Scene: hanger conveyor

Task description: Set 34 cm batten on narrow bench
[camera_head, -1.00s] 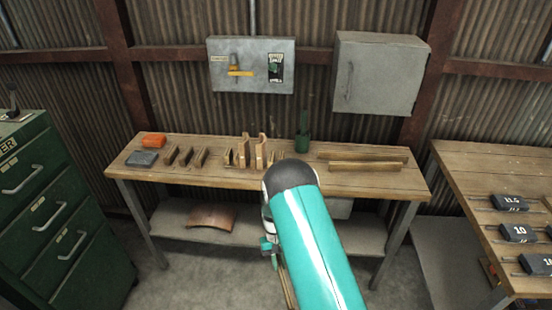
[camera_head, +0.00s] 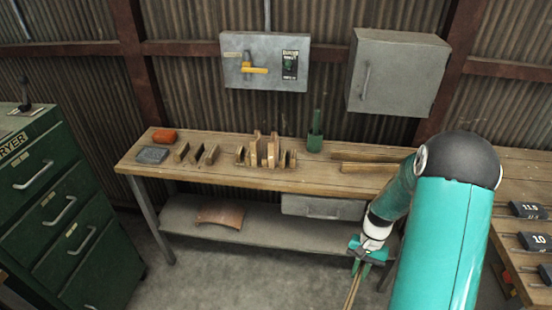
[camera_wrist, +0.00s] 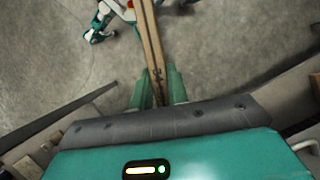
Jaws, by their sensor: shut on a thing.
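My gripper (camera_head: 364,262) is low in front of the wooden bench, right of the picture's middle. It is shut on a thin pale wooden batten (camera_head: 353,289), which hangs down and runs out of the frame. In the wrist view the batten (camera_wrist: 149,35) runs up between the two green fingers of my gripper (camera_wrist: 158,82), over the concrete floor. A dark line runs along it; I cannot tell whether it is one strip or two. The shallow wooden bench (camera_head: 215,178) stands against the wall. Its right end is hidden behind my arm.
Battens (camera_head: 365,167) lie on the bench's right part. Wooden blocks in the middle, a green holder (camera_head: 315,135), an orange thing (camera_head: 163,136) and a grey block (camera_head: 152,155) stand there too. A green drawer cabinet (camera_head: 50,190) is left. Another table (camera_head: 525,180) is right.

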